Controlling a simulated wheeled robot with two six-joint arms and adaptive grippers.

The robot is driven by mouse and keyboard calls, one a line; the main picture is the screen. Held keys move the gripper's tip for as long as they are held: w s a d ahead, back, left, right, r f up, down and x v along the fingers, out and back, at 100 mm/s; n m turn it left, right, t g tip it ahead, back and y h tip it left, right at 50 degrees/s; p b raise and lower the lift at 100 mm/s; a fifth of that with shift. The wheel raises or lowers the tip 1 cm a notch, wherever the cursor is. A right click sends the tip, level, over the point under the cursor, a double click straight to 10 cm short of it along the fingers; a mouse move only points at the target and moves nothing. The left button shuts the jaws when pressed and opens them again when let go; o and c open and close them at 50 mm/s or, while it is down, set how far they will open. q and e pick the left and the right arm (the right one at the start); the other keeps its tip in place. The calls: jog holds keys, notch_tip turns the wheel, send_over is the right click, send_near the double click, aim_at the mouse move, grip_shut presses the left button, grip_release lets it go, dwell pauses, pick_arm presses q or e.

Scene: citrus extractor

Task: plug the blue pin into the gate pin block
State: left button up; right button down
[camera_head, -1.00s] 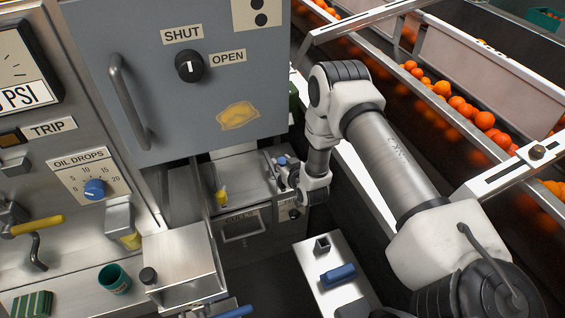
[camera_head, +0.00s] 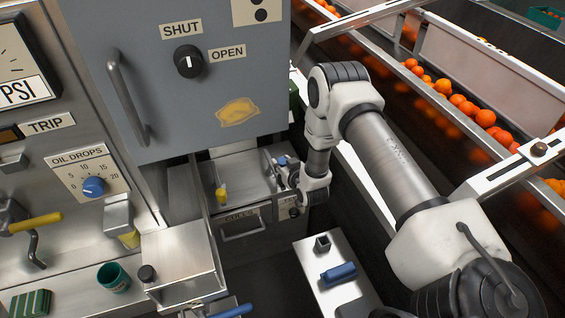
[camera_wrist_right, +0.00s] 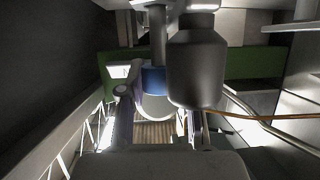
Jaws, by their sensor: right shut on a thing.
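My right gripper (camera_head: 283,164) is inside the far right end of the open metal bay below the grey door. In the right wrist view, a blue collar (camera_wrist_right: 153,80) on a grey rod, which looks like the blue pin, sits between the gripper fingers, and the gripper is shut on it. A thick dark grey cylinder (camera_wrist_right: 196,68) hangs close beside the pin and covers part of the view. I cannot clearly make out the gate pin block or whether the pin touches it. My left gripper is not in view.
A yellow-topped pin (camera_head: 221,195) stands in the bay, left of my gripper. The grey door (camera_head: 190,100) overhangs it. A pale shelf (camera_head: 325,300) in front carries a blue cylinder (camera_head: 338,273) and a small square socket (camera_head: 322,243). An orange-filled conveyor (camera_head: 470,110) runs at right.

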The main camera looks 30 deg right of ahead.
jog(key=c, duration=0.7)
grip_release()
jog(key=v, duration=1.2)
